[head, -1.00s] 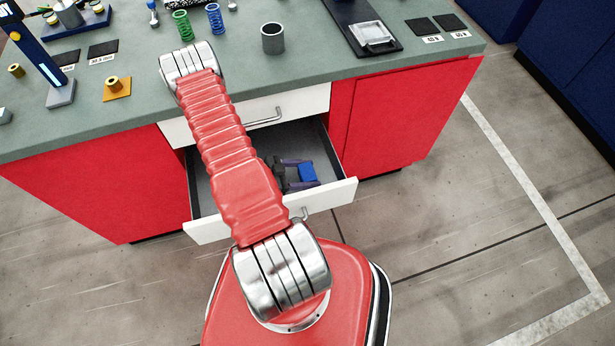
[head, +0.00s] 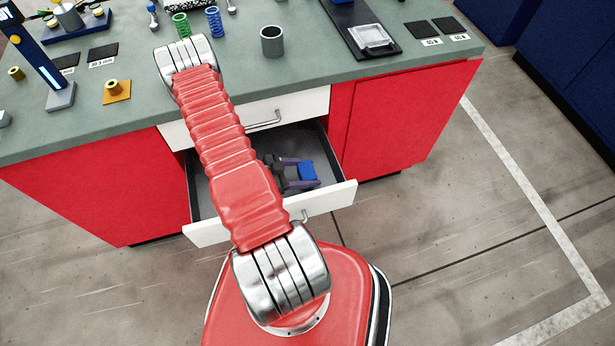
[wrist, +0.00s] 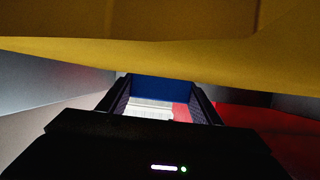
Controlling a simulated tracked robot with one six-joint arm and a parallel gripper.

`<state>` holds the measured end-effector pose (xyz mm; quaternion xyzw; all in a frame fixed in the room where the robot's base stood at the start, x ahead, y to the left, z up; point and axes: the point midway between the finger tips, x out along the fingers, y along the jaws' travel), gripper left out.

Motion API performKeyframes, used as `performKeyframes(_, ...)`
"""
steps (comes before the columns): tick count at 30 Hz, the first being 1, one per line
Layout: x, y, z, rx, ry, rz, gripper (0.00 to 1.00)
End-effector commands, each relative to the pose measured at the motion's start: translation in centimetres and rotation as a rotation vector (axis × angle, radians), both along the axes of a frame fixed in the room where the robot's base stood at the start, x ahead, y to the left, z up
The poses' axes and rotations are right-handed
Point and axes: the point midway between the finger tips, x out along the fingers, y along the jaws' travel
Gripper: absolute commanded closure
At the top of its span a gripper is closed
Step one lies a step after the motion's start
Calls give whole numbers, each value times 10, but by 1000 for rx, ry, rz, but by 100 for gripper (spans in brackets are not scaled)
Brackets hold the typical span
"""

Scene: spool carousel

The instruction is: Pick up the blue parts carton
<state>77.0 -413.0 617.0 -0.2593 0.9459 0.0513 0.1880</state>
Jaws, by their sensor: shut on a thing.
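The blue parts carton (head: 307,171) is a small blue block inside the open drawer's outline in the head view. My gripper (head: 298,174), dark with purplish fingers, is shut on it, one finger on each side. In the wrist view the blue carton (wrist: 162,88) shows between the two finger ends of my gripper (wrist: 160,98). Whether the carton touches the drawer floor, I cannot tell. My own arm hides the left middle of the drawer.
The open drawer (head: 236,232) has a white front and stands out from the red bench (head: 400,120). A shut white drawer (head: 305,104) is above it. The bench top holds a grey cup (head: 272,41), springs and other parts. A yellow surface (wrist: 160,55) crosses the upper wrist view.

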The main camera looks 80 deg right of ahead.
Motion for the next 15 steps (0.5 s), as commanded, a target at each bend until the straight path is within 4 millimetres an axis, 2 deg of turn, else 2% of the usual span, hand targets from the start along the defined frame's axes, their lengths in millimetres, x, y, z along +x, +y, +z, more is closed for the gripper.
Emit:
performKeyframes(9,0,-1,46,-2,-1,0,70)
performKeyframes(15,0,0,66,-1,0,0,70)
